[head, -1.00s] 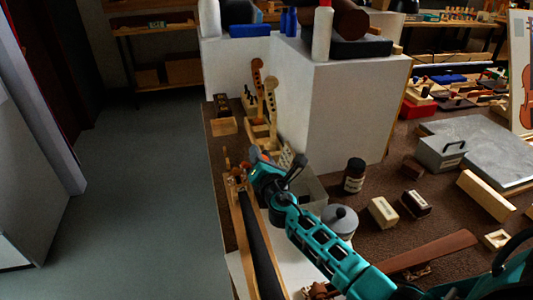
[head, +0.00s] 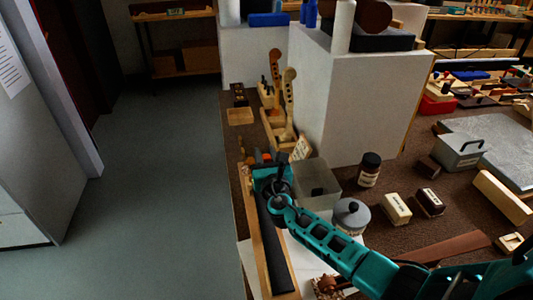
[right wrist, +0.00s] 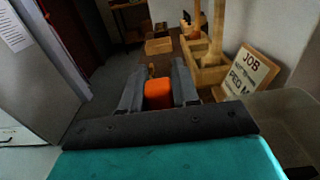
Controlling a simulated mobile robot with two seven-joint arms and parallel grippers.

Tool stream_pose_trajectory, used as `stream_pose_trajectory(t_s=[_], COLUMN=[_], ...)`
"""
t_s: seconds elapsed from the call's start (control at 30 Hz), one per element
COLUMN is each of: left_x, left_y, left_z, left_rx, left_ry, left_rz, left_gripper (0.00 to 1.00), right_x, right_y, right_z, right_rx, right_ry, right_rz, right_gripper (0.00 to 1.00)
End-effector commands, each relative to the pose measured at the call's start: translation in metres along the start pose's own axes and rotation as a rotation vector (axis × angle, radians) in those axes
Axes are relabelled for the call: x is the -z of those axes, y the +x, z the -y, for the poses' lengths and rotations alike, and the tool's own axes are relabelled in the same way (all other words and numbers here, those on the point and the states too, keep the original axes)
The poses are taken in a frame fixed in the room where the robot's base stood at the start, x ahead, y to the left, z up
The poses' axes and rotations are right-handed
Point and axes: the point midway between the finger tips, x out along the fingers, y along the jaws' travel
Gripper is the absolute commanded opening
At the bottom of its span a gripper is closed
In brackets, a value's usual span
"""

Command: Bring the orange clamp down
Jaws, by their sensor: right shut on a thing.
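The orange clamp (right wrist: 158,93) shows between the two grey fingers in the right wrist view. In the head view only a small orange part of it (head: 267,157) shows past my gripper. My right gripper (head: 268,166) is shut on the clamp, above the far end of a violin neck. The neck has a dark fingerboard (head: 272,245) on pale wood and lies along the bench's left edge. The clamp's lower part is hidden, so I cannot tell whether it touches the neck. My left gripper is not in view.
A clear bin (head: 318,180) and a grey lidded pot (head: 350,215) stand just right of my right gripper. Carved scrolls in a wooden rack (head: 280,130) stand behind it. A job card (right wrist: 248,72) leans close by. A white block (head: 375,100) rises behind. Open floor lies left.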

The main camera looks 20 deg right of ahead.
Motion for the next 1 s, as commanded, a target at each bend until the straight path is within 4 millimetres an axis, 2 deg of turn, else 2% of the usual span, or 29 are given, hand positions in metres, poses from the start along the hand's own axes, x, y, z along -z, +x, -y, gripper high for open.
stream_pose_trajectory(t_s=[0.47,0.5,0.7,1.0], left_x=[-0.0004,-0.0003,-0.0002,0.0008], left_y=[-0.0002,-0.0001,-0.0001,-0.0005], left_z=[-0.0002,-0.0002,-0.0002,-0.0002], left_rx=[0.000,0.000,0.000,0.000], left_ry=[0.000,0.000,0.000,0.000], left_rz=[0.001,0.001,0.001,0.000], left_gripper=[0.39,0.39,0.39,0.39], right_x=[0.0026,0.0027,0.0020,0.0013], right_y=[-0.0008,-0.0008,-0.0005,-0.0028], right_z=[-0.0007,-0.0007,-0.0006,-0.0005], right_rx=[-0.001,-0.001,-0.001,0.000], right_ry=[-0.019,-0.019,-0.016,-0.014], right_rz=[-0.003,-0.003,-0.002,-0.001], right_gripper=[0.00,0.32,0.51,0.51])
